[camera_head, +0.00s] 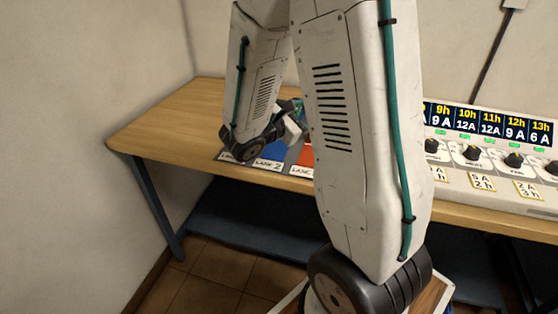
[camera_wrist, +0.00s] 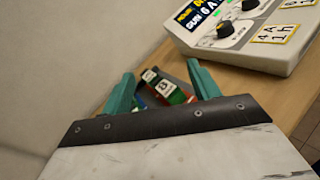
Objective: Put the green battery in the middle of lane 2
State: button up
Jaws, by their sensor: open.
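My arm hides most of the gripper and the lanes' right part there.
A red lane (camera_head: 306,156) lies right of lane 2, partly behind my arm. A charger panel (camera_head: 490,155) with knobs and displays stands on the table (camera_head: 165,130) at the right; its corner also shows in the wrist view (camera_wrist: 235,35). The table's left part is clear.

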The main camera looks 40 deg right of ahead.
jog(key=s+a+r+m+g+y, duration=0.2)
jog(key=s+a+r+m+y, duration=0.2)
jog(key=s+a+m+y, duration=0.9)
jog(key=s+a+r+t+y, duration=0.1)
jog(key=s+a+y, duration=0.1)
jog(key=a, duration=0.4)
jog(key=s+a+r+t+y, duration=0.1)
jog(key=s+a+t+y, duration=0.1)
jog(key=a, duration=0.4)
jog(key=shift+r+m, duration=0.35)
jog(key=shift+m, duration=0.05)
